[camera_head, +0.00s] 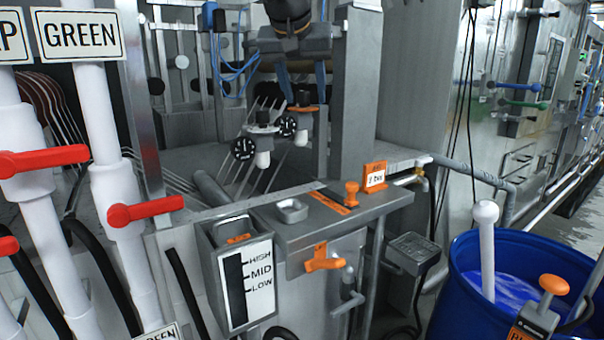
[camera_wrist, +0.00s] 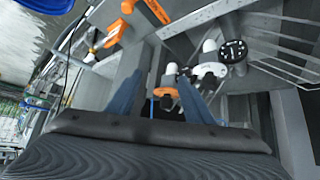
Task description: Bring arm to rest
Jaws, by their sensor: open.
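My gripper (camera_head: 302,84) hangs at the top middle of the head view, pointing down, in front of the machine's frame. Its two dark blue-grey fingers are apart with nothing between them. In the wrist view my gripper (camera_wrist: 160,82) also shows two separated fingers. No contact with the fittings is clear.
Red-handled white pipes (camera_head: 118,190) stand at left beside a level box (camera_head: 240,280). A grey shelf (camera_head: 330,215) carries an orange knob (camera_head: 352,192) and a small metal dish (camera_head: 291,210). A blue barrel (camera_head: 460,285) of blue liquid stands at right. A metal post (camera_head: 352,90) is close right of my gripper.

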